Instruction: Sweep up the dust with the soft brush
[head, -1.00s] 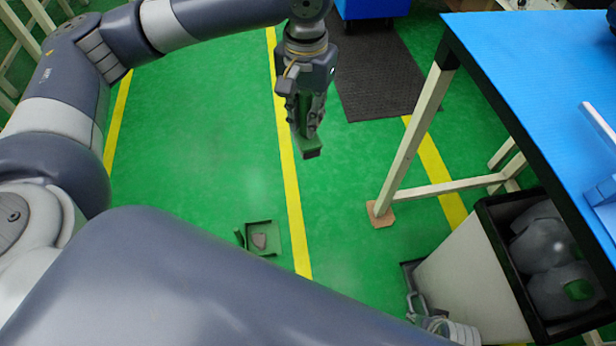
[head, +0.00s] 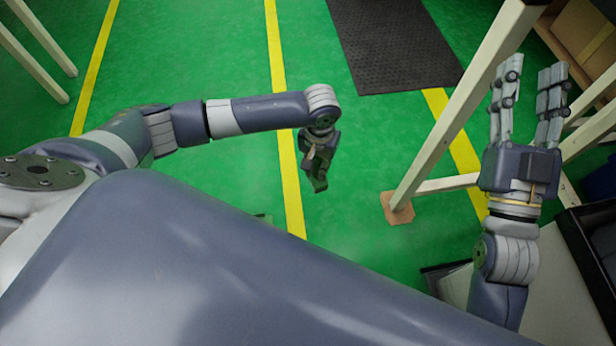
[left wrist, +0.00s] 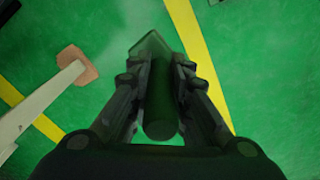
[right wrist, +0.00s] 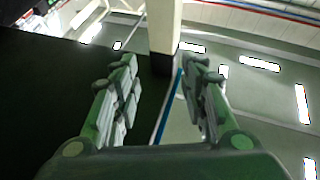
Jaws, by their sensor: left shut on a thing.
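My left gripper (head: 319,180) points down over the green floor by the yellow line, in the head view. It is shut on the soft brush, whose green handle (left wrist: 160,100) lies between the fingers in the left wrist view. A green brush end (left wrist: 151,46) shows past the fingertips. A small green edge, likely of the dustpan (head: 262,217), shows behind my own body; the rest is hidden. My right gripper (head: 529,105) is raised at the right, fingers up, open and empty; its spread fingers show in the right wrist view (right wrist: 165,100). I cannot clearly make out the dust.
A pale table leg (head: 455,115) stands on a brown foot pad (head: 397,208) between the two grippers. A dark mat (head: 395,45) lies at the back. A dark-rimmed bin (head: 575,225) is at the lower right.

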